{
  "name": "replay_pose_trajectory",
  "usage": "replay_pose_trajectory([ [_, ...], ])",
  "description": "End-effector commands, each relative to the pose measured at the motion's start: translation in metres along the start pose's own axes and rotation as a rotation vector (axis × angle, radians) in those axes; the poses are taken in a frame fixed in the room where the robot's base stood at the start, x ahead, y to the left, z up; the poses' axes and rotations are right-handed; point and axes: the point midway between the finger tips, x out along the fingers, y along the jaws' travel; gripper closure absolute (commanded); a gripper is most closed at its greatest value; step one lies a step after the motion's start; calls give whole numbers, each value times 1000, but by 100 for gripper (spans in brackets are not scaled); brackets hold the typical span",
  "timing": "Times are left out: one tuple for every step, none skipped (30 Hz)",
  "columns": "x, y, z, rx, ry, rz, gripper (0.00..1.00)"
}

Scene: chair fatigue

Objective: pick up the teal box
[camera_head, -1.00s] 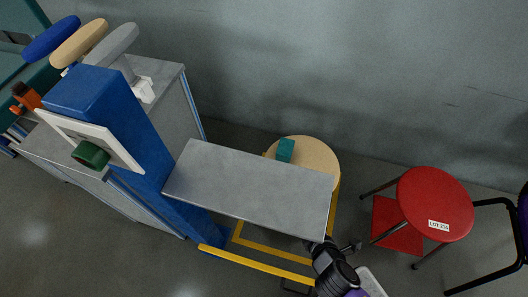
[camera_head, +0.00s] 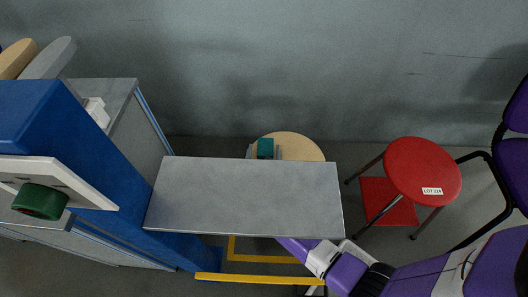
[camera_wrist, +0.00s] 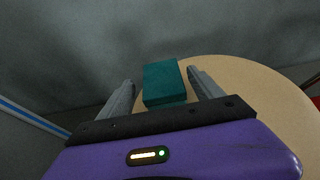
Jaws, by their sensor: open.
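The teal box (camera_head: 265,148) sits on the tan round stool top (camera_head: 302,146), close to its left edge and near the wall. In the wrist view the teal box (camera_wrist: 164,84) lies between the two grey fingers of my open gripper (camera_wrist: 161,80), with a gap on each side. The same stool top (camera_wrist: 265,88) spreads out to the right of it. In the head view the finger ends of my gripper (camera_head: 264,153) show on both sides of the box. The rest of the gripper is hidden beneath the grey plate.
A grey plate (camera_head: 243,198) on a blue column (camera_head: 100,130) hangs over my arm and the front of the stool. Yellow frame bars (camera_head: 260,280) lie below. A red stool (camera_head: 422,172) and a purple chair (camera_head: 515,165) stand right. The grey wall (camera_head: 300,60) is close behind.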

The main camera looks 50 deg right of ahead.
Motion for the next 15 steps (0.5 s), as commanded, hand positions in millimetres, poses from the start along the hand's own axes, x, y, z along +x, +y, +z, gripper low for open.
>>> replay_pose_trajectory([
  [5,-1,0,2,-1,-2,25],
  [8,-1,1,3,-1,-3,25],
  [14,-2,1,4,-1,-2,25],
  [18,-2,1,3,-1,-2,25],
  [22,-2,2,3,-1,-2,25],
  [28,-3,2,4,-1,-3,25],
  [33,-3,2,4,-1,-2,25],
  [38,-3,2,4,-1,-2,25],
  [42,-3,2,3,-1,-2,25],
  [45,-3,2,3,-1,-2,25],
  [47,-3,3,3,-1,-1,25],
  [48,-2,3,2,-1,0,25],
  [49,-2,4,2,0,1,25],
  [49,-2,4,2,0,1,25],
  [48,-2,4,2,0,1,25],
])
